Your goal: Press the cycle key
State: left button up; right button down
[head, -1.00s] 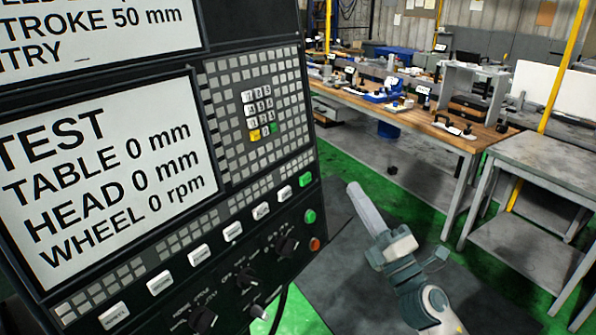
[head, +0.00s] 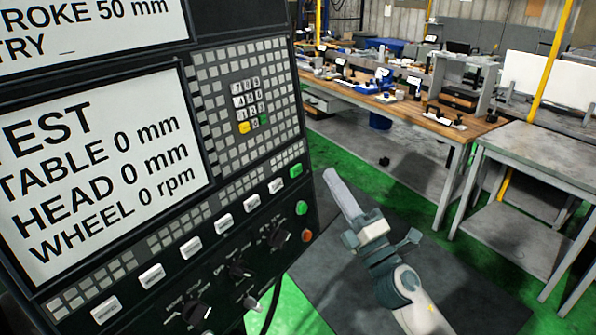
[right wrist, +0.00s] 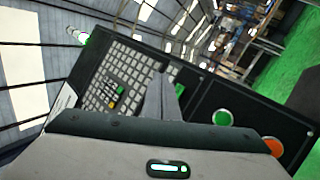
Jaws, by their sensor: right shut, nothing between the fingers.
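The control panel (head: 250,150) fills the left of the head view. A row of white keys crosses its lower part and ends at the right in a green key (head: 296,170); its lettering is too small to read, so I cannot tell for certain that it is the cycle key. My right gripper (head: 330,177) is shut and empty, its tip just right of the panel edge, level with the green key and seemingly apart from it. In the right wrist view the shut fingers (right wrist: 161,85) point at the panel, with the green key (right wrist: 179,89) partly hidden beside them. My left gripper is out of view.
A round green button (head: 301,207) and an orange button (head: 307,235) sit below the green key. Dark knobs (head: 278,238) line the panel's lower part. A screen (head: 100,170) reads TEST with zero values. A workbench (head: 400,105) and grey table (head: 545,150) stand to the right.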

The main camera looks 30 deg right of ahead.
jog(key=shift+w+a+f, duration=0.15)
jog(key=shift+w+a, duration=0.25)
jog(key=shift+w, duration=0.35)
jog(key=shift+w+a+f, duration=0.2)
jog(key=shift+w+a, duration=0.15)
jog(key=shift+w, duration=0.45)
jog(key=shift+w+a+f, duration=0.15)
jog(key=shift+w+a, duration=0.25)
jog(key=shift+w, duration=0.35)
jog(key=shift+w+a+f, duration=0.1)
jog(key=shift+w+a, duration=0.25)
jog(key=shift+w, duration=0.35)
dwell(1.3)
jog(key=shift+s, duration=0.1)
jog(key=shift+s+d, duration=0.35)
jog(key=shift+s, duration=0.3)
dwell(0.5)
jog(key=shift+s+d+r, duration=0.2)
jog(key=shift+s+d, duration=0.15)
jog(key=shift+s, duration=0.4)
jog(key=shift+s+d+r, duration=0.2)
jog(key=shift+s+d, duration=0.2)
jog(key=shift+s, duration=0.3)
jog(key=shift+s+d+r, duration=0.2)
jog(key=shift+s+d, duration=0.15)
jog(key=shift+s, duration=0.4)
